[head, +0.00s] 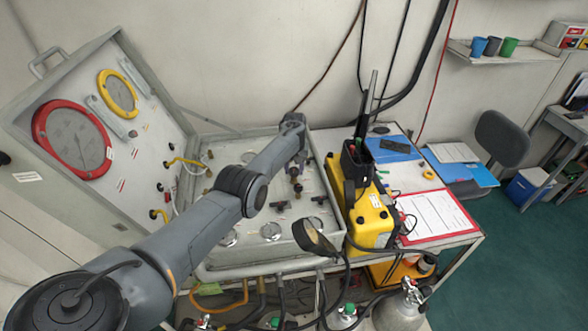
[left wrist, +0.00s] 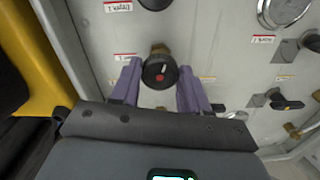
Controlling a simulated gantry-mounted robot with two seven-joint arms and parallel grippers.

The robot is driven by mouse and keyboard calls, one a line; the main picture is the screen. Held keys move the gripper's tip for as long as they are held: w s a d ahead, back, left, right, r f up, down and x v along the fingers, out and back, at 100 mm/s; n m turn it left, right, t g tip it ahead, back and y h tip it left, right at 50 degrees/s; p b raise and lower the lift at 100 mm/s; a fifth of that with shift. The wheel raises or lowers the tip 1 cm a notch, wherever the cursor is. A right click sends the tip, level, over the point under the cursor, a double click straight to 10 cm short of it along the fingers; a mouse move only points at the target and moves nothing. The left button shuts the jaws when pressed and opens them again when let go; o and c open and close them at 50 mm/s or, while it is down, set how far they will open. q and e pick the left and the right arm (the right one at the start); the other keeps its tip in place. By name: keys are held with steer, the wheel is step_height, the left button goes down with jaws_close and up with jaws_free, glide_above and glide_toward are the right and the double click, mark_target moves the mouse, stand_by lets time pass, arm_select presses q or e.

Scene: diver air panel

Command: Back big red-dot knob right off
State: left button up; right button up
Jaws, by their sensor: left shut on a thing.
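The big black knob with a red dot (left wrist: 158,75) sits on a brass stem on the grey panel in the left wrist view. A white pointer mark and the red dot show on its face. My left gripper (left wrist: 159,68) has one purple finger on each side of the knob and is shut on it. In the head view my left arm reaches across the panel, and the gripper (head: 297,164) points down at its back right part. The knob is hard to make out there. My right gripper is not in view.
The open panel case (head: 250,262) has a raised lid with a red-rimmed gauge (head: 72,139) and a yellow-rimmed gauge (head: 117,93). A yellow unit (head: 371,217) stands close to the right of the panel. Other valves (left wrist: 285,102) lie nearby on the panel.

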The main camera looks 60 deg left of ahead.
arm_select(q)
steer(key=n+b, duration=0.1)
steer(key=n, duration=0.4)
steer(key=shift+n+b, duration=0.3)
steer(key=n+b, duration=0.2)
steer(key=n, duration=0.3)
steer(key=shift+w, duration=0.1)
steer(key=n+b, duration=0.2)
steer(key=n, duration=0.4)
steer(key=shift+n, duration=0.4)
steer(key=n+b, duration=0.1)
steer(key=n, duration=0.3)
steer(key=shift+n+b, duration=0.4)
steer(key=o, duration=1.1)
steer(key=shift+c, duration=0.2)
steer(key=shift+r, duration=0.15)
